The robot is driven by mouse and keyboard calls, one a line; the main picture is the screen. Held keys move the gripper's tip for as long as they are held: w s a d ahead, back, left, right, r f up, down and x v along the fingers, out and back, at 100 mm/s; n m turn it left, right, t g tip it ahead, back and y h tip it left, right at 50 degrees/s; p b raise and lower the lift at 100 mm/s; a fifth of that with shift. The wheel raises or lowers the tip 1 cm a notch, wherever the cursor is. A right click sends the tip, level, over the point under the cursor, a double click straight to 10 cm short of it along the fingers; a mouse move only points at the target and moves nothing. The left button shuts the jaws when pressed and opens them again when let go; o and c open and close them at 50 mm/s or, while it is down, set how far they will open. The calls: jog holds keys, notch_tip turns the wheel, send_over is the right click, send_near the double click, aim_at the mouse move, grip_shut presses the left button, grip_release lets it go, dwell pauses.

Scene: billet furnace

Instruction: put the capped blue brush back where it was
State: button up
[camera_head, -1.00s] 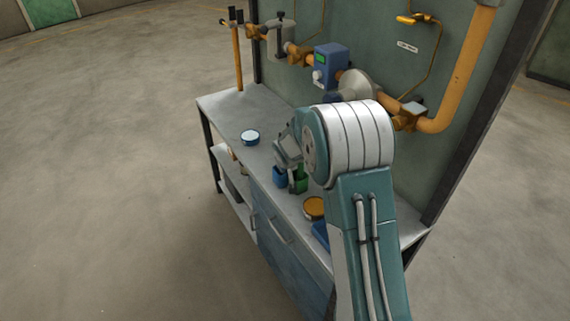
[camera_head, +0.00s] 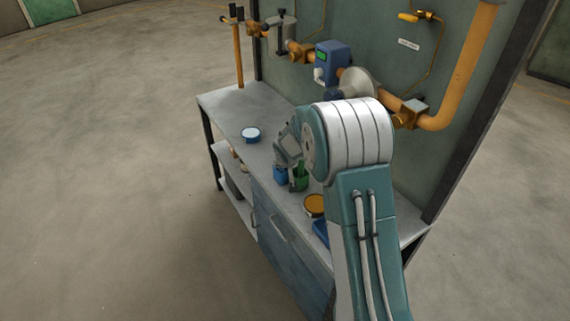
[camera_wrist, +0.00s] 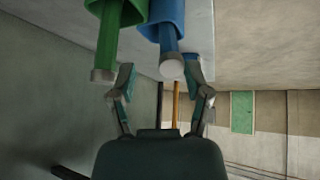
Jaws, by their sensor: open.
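The blue brush (camera_wrist: 170,48) stands in the blue cup (camera_wrist: 163,14), its pale round end pointing toward my wrist in the wrist view. My gripper (camera_wrist: 162,78) is open, one finger on each side of the blue brush's end, with space visible around it. In the head view, the blue cup (camera_head: 280,172) is on the bench, just below my wrist; the fingers are hard to make out there. The green brush (camera_wrist: 107,48) stands in the green cup (camera_wrist: 118,10) beside it, near one finger. The green cup (camera_head: 300,181) also shows in the head view.
The bench (camera_head: 222,105) carries a blue-rimmed round tin (camera_head: 251,134) and an orange-topped tin (camera_head: 315,206). Behind it stands a panel with orange pipes (camera_head: 455,85) and a blue meter (camera_head: 332,62). The bench's far left end is mostly clear.

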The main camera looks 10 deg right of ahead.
jog(key=s+d+f+v, duration=0.1)
jog(key=s+d+v, duration=0.1)
jog(key=v, duration=2)
jog(key=s+a+r, duration=0.1)
jog(key=s+r, duration=0.1)
jog(key=s, duration=1.1)
jog(key=s+a+r+g+y, duration=0.1)
jog(key=s+r, duration=0.1)
jog(key=s, duration=1)
jog(key=shift+s+a+r+g, duration=0.3)
jog(key=shift+s+r, duration=0.05)
jog(key=shift+s, duration=0.05)
